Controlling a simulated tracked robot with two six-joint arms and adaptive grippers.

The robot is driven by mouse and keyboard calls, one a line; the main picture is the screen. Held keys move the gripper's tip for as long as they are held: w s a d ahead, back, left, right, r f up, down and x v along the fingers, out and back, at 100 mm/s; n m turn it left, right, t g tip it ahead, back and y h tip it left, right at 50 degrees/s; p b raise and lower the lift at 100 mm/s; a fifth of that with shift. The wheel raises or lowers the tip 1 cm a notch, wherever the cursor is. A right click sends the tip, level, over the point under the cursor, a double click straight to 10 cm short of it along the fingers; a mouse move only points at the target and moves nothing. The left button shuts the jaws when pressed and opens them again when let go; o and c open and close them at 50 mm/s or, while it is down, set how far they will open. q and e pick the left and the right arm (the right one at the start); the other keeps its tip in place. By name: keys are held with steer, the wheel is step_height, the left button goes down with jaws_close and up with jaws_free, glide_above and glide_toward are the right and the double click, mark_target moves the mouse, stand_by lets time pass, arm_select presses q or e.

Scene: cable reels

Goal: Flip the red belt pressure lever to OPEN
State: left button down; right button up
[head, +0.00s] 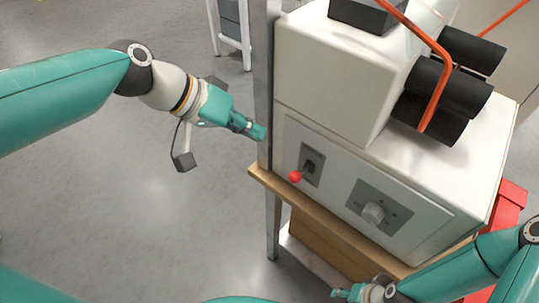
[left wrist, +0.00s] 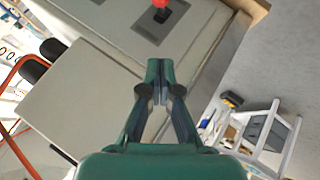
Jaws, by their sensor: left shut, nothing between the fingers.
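The red-knobbed lever (head: 295,176) sticks out of a dark plate (head: 312,163) on the front panel of a white machine. Its knob points down and toward the viewer in the head view. The lever also shows at the top edge of the left wrist view (left wrist: 161,7). My left gripper (head: 259,131) is shut and empty, up and left of the lever, apart from it, near the metal post. Its closed fingers show in the left wrist view (left wrist: 159,70). My right gripper (head: 340,293) is low in the head view, below the machine's shelf; its fingers are too small to judge.
A round knob (head: 373,212) sits on a plate right of the lever. A metal post (head: 265,80) stands at the machine's left edge. A wooden shelf edge (head: 330,220) runs below the panel. Black rollers (head: 445,88) and an orange cable (head: 437,85) are on top. Left floor is clear.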

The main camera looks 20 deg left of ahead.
mark_target(301, 173)
arm_select(q)
steer(key=w+d+f, duration=0.2)
steer(key=d+f, duration=0.4)
steer(key=f, duration=0.3)
steer(key=shift+p, duration=0.4)
steer(key=shift+s+d, duration=0.1)
